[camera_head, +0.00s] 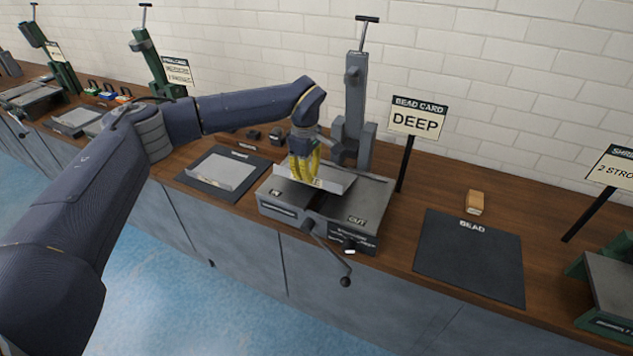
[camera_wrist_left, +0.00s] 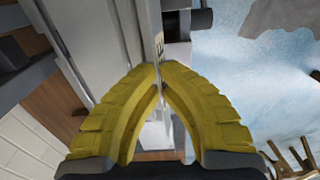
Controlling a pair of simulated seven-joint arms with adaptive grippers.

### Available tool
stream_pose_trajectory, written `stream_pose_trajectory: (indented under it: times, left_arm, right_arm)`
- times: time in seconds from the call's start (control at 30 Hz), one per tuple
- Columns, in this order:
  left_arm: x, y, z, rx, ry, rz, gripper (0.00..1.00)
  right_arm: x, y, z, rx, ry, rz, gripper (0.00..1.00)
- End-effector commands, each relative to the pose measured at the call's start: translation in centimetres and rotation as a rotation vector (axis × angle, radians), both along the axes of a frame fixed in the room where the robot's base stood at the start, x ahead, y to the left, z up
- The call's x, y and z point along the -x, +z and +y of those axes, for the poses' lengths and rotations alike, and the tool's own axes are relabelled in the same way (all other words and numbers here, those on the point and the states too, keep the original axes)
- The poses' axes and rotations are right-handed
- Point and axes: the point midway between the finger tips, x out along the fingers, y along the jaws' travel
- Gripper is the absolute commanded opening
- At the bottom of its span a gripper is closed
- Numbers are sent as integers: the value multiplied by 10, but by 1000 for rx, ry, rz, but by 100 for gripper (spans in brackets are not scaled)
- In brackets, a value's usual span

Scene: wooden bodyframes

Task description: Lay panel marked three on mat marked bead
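A pale metal panel (camera_head: 335,178) with a bent-up edge lies across the grey machine with IN and OUT plates (camera_head: 350,218). The end of its label shows as "E"; the rest is hidden by my fingers. My left gripper (camera_head: 304,178) has its yellow fingers down on the panel. In the left wrist view the fingertips (camera_wrist_left: 161,68) come together on the thin edge of the panel (camera_wrist_left: 120,40). The black mat marked BEAD (camera_head: 470,262) lies bare on the bench to the right. My right gripper is not in view.
Another pale panel (camera_head: 222,171) lies on a black mat (camera_head: 190,177) left of the machine. A "BEAD CARD DEEP" sign (camera_head: 416,118) stands behind, between machine and mat. A wooden block (camera_head: 474,203) sits behind the BEAD mat. A crank handle (camera_head: 335,262) juts out in front.

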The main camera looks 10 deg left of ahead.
Motion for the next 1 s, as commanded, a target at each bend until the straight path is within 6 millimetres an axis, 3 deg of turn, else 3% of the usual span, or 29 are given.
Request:
stream_pose_trajectory:
  times: [1.0]
  left_arm:
    - [0,44,0,0,0,-1,0]
  right_arm:
    - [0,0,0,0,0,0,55]
